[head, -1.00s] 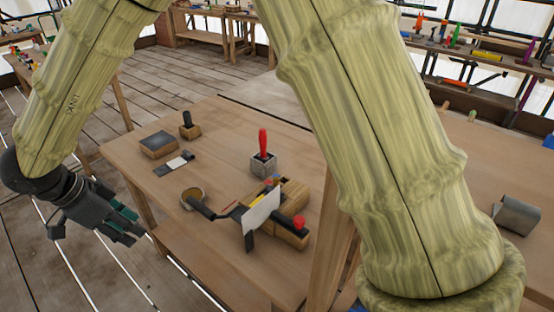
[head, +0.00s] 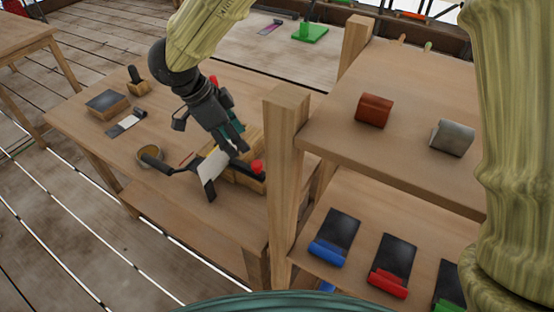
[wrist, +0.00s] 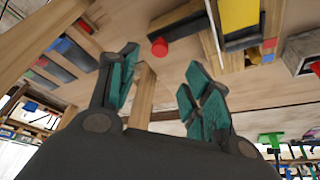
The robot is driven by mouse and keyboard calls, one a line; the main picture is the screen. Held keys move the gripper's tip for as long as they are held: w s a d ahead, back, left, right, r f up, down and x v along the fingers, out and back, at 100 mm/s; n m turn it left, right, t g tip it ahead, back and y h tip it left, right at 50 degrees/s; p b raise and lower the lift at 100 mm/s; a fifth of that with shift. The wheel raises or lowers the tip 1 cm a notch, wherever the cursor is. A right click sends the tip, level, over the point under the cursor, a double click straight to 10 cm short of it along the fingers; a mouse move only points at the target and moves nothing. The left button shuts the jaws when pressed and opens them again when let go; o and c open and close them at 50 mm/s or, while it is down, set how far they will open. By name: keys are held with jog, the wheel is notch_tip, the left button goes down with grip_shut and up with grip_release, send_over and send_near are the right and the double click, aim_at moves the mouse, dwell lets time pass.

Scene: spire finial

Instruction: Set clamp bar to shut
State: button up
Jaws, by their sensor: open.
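A wooden fixture (head: 247,184) stands on the near right part of the workbench. A dark bar with a round red knob (head: 257,166) lies across its front end; I take this for the clamp bar. The knob (wrist: 159,46) and dark bar (wrist: 183,48) also show in the wrist view. A pale plate (head: 214,168) stands upright at the fixture's left. My gripper (head: 238,146) is open and empty, just above the fixture and pointing down. It hides part of the fixture in the head view. In the wrist view the knob appears between the fingertips, seemingly beyond them, not gripped.
A wooden post (head: 283,170) rises right of the fixture, beside shelves with blue (head: 328,251) and red (head: 388,282) tools. A round cup (head: 150,157) sits left, with a dark handle beside it.

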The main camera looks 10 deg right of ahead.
aim_at(256, 163)
jog(key=p+x, duration=0.1)
jog(key=x, duration=1)
jog(key=shift+d+r, duration=0.15)
jog(key=shift+d, duration=0.05)
jog(key=shift+w, duration=0.1)
grip_shut()
